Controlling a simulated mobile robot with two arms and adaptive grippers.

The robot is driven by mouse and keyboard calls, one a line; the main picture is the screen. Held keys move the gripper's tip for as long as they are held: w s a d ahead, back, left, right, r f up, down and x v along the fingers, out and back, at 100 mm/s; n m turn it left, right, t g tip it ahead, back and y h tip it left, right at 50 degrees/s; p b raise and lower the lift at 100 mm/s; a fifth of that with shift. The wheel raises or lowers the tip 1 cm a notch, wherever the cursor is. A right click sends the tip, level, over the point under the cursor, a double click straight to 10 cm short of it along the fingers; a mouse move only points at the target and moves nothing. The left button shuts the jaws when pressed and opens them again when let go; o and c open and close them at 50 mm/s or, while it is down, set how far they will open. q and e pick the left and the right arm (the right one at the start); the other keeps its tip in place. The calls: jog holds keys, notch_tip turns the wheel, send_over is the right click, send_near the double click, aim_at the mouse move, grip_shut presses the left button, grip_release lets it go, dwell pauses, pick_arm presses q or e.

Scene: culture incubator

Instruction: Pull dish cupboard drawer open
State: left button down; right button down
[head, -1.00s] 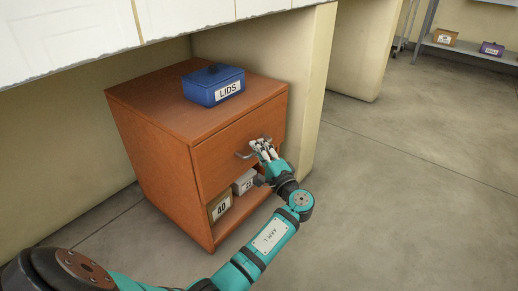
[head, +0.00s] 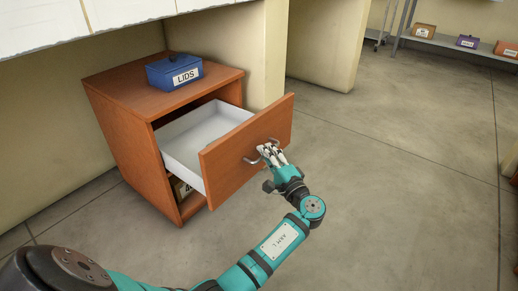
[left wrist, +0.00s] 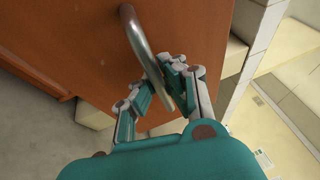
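The dish cupboard (head: 120,88) is a brown wooden cabinet beneath a white counter. Its drawer (head: 222,168) is pulled well out, showing an empty-looking pale interior (head: 192,138). My left gripper (head: 268,150) is at the metal bar handle (head: 250,160) on the drawer front. In the left wrist view, the handle (left wrist: 138,36) runs between the two fingers of the left gripper (left wrist: 162,84), which are closed about it. The drawer front (left wrist: 85,40) fills much of that view. My right gripper is not in view.
A blue box labelled LIDS (head: 174,72) stands on the cupboard top. A box (head: 183,190) in the lower opening is mostly hidden by the drawer. A pale counter support (head: 262,60) stands beside the cupboard. The floor (head: 390,170) to the right is clear.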

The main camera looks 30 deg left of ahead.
pick_arm(q)
jog(key=shift+s+d+f, duration=0.1)
jog(key=shift+s+d, duration=0.05)
jog(key=shift+d, duration=1.05)
jog(key=shift+s+d+f, duration=0.1)
jog(key=shift+d, duration=1.05)
jog(key=c, duration=1.4)
grip_release()
jog(key=shift+r, duration=0.15)
jog(key=v, duration=0.7)
jog(key=shift+s+d, duration=0.1)
jog(key=shift+d, duration=0.1)
